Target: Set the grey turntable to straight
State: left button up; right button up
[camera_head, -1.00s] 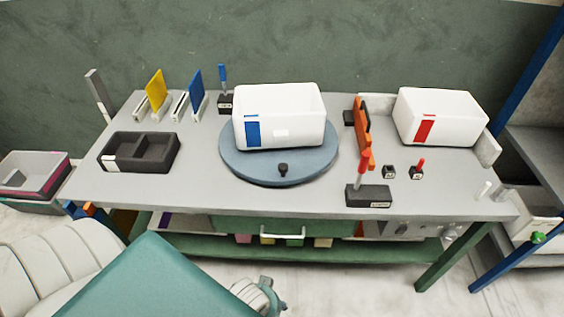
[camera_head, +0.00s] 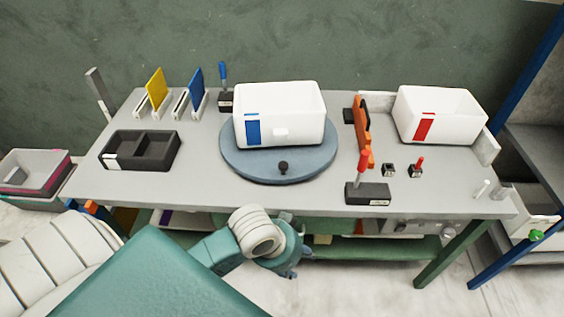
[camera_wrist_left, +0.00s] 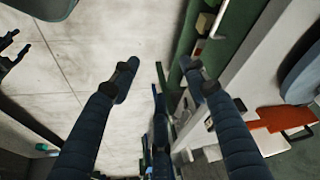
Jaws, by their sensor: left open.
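The grey turntable (camera_head: 240,166) is a round blue-grey disc in the middle of the table, with a small black knob (camera_head: 283,167) at its front edge. A white bin (camera_head: 300,128) with a blue label sits on it, its front facing me. My left gripper shows at the end of the arm in front of the table (camera_head: 290,272), below the tabletop edge and apart from the turntable. In the left wrist view its two dark fingers (camera_wrist_left: 163,82) are spread with nothing between them. The turntable's edge shows at the upper right there (camera_wrist_left: 300,78).
A black divided tray (camera_head: 140,168) lies at the left of the table (camera_head: 200,197). A red-handled lever (camera_head: 368,192) and an orange part (camera_head: 362,135) stand right of the turntable. A white bin with a red label (camera_head: 455,118) is at the back right. The tabletop directly before the turntable is clear.

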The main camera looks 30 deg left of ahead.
pick_arm(q)
jog(key=w+a+r, duration=0.1)
jog(key=w+a, duration=0.1)
jog(key=w, duration=0.3)
jog(key=n+y, duration=0.1)
jog(key=n, duration=0.2)
send_near(283, 164)
jog(key=p+x, duration=0.2)
jog(key=x, duration=0.6)
jog(key=shift+w+f, duration=0.1)
jog(key=shift+f, duration=0.2)
jog(key=shift+c, duration=0.3)
